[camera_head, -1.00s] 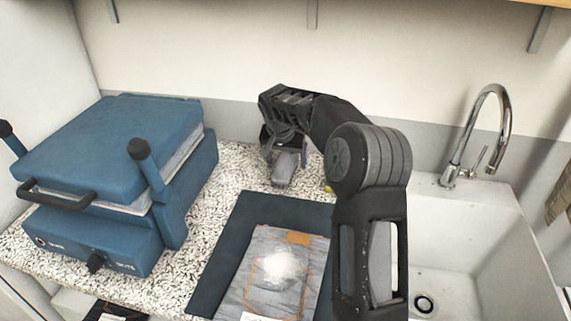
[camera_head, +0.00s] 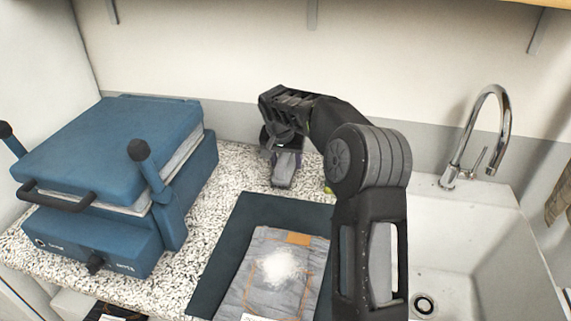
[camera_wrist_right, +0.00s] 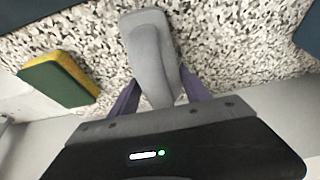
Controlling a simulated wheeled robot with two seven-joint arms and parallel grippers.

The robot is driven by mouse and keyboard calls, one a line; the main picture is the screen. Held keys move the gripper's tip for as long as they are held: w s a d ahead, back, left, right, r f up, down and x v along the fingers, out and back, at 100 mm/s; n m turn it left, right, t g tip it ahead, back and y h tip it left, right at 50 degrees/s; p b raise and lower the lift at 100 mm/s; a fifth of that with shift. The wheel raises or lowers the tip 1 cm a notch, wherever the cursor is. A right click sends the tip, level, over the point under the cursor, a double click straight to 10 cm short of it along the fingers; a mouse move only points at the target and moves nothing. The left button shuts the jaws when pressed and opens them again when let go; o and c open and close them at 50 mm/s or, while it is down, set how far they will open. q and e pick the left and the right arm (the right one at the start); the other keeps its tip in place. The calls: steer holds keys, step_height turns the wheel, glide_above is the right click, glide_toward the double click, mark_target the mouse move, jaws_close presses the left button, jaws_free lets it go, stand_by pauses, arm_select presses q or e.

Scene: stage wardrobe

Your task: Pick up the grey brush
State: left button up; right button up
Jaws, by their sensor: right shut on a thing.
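The grey brush (camera_head: 285,170) is at the back of the speckled counter, beyond the dark mat. It also shows in the right wrist view (camera_wrist_right: 150,50), reaching from between the fingers out over the counter. My right gripper (camera_head: 283,150) comes down over the brush from behind and is shut on it. In the right wrist view its purple fingers (camera_wrist_right: 160,95) are on either side of the grey body. Whether the brush touches the counter I cannot tell. My left gripper is not in view.
A blue heat press (camera_head: 110,160) stands at left. A folded grey garment (camera_head: 262,300) with a white patch lies on the dark mat (camera_head: 228,235). The sink (camera_head: 450,240) and tap (camera_head: 492,95) are at right. A green and yellow sponge (camera_wrist_right: 60,80) lies near the brush.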

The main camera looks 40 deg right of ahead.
step_height(320, 180, up, 10)
steer(key=shift+r, duration=0.1)
stand_by(0.4)
stand_by(0.4)
